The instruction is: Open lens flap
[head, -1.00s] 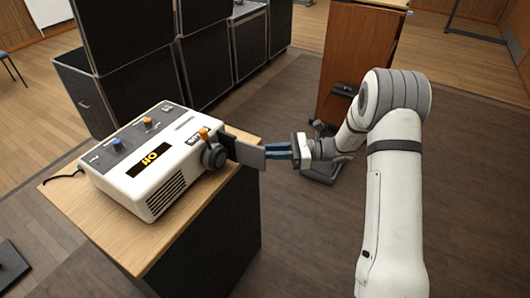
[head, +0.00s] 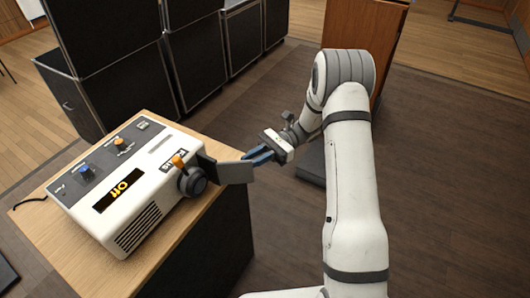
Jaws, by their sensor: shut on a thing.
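A white projector-like box (head: 125,185) sits on a wooden-topped stand, with a round dark lens (head: 191,181) on its right side. A dark grey lens flap (head: 230,172) extends to the right from beside the lens, swung out from it. My gripper (head: 257,157) has blue fingers shut on the flap's outer right end. The exact contact between the fingers and the flap is small in the picture. An orange lever (head: 178,161) stands above the lens, and the box's display (head: 117,191) shows yellow letters that read "Off".
The box's top has a blue knob (head: 84,173) and an orange knob (head: 119,143). Black cases (head: 195,80) stand behind the stand (head: 190,226). A wooden cabinet (head: 350,28) stands at the back right. Open floor lies right of the stand.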

